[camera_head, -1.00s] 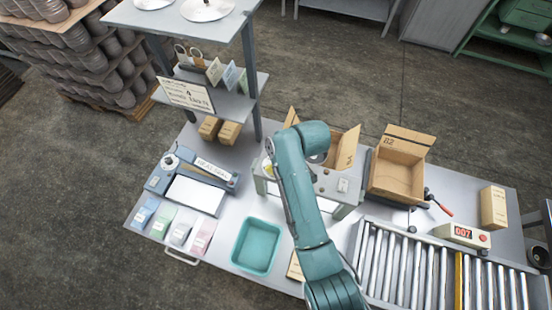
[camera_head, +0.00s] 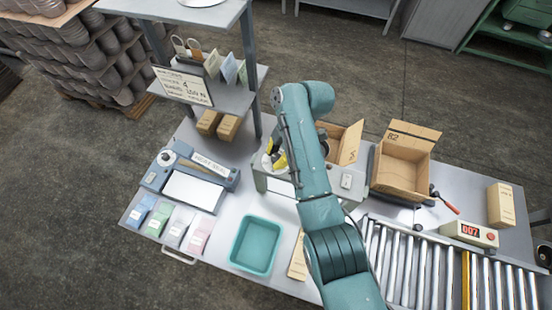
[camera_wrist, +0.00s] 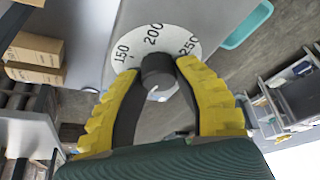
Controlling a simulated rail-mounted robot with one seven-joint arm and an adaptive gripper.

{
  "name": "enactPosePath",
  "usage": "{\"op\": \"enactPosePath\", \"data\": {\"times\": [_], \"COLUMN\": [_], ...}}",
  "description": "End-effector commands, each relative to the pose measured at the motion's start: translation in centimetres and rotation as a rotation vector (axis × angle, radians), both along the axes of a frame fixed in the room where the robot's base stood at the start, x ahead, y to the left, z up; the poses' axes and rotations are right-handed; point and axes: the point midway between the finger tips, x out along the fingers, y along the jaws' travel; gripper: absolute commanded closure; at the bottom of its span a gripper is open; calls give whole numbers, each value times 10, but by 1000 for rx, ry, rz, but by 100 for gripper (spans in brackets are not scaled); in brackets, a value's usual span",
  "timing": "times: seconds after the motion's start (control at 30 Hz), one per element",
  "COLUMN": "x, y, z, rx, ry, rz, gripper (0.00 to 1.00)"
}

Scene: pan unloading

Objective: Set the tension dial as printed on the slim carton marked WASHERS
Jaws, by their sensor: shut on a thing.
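The tension dial is a white disc (camera_wrist: 160,38) printed 150, 200 and 250, with a dark round knob (camera_wrist: 158,70) in its middle. The dial disc shows partly in the head view (camera_head: 268,160), on a grey unit. My gripper (camera_wrist: 158,72) has its yellow-backed fingers shut on the knob. In the head view my gripper (camera_head: 277,160) is partly hidden by my arm. A slim carton (camera_head: 297,258) lies beside the teal tray, partly behind my arm. Two brown cartons (camera_head: 208,122) (camera_head: 228,127) stand under the shelf. I cannot read WASHERS on any carton.
A placard (camera_head: 183,86) on the shelf carries a "4" and small print I cannot read surely.

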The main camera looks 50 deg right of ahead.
Motion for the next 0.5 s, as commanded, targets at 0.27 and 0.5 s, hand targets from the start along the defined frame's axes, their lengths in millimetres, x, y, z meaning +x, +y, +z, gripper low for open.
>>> {"op": "enactPosePath", "data": {"times": [0.27,0.5], "x": [-1,-1], "y": [1,1], "z": [-7,-6], "rx": [4,5], "ry": [6,6], "rz": [260,462], "gripper": [100,100]}}
